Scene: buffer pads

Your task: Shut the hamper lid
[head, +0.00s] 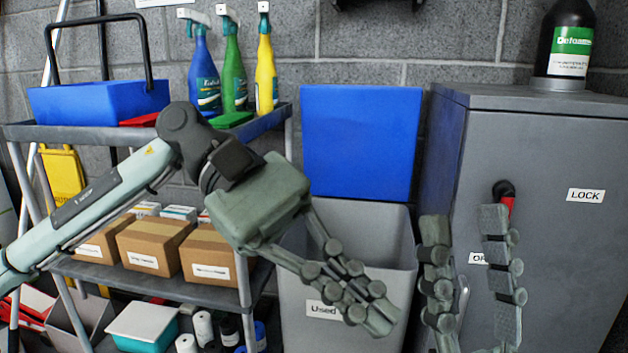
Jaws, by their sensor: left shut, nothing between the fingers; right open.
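The hamper (318,335) is a grey bin with a "Used" label, standing between a cart and a grey cabinet. Its blue lid (361,140) is open and stands upright at the back of the bin, against the wall. My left gripper (374,312) is shut and empty. It shows in front of the bin, below the lid, and covers part of the bin's front and opening. My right gripper (464,215) is open, its fingers pointing up, at the right of the bin and in front of the cabinet. Neither gripper appears to touch the lid.
The cart (60,131) at left carries a blue bucket (98,103), spray bottles (234,75) and cardboard boxes (152,245). The cabinet (560,200) at right has a red-and-black handle (505,194) and a dark bottle (570,45) on top.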

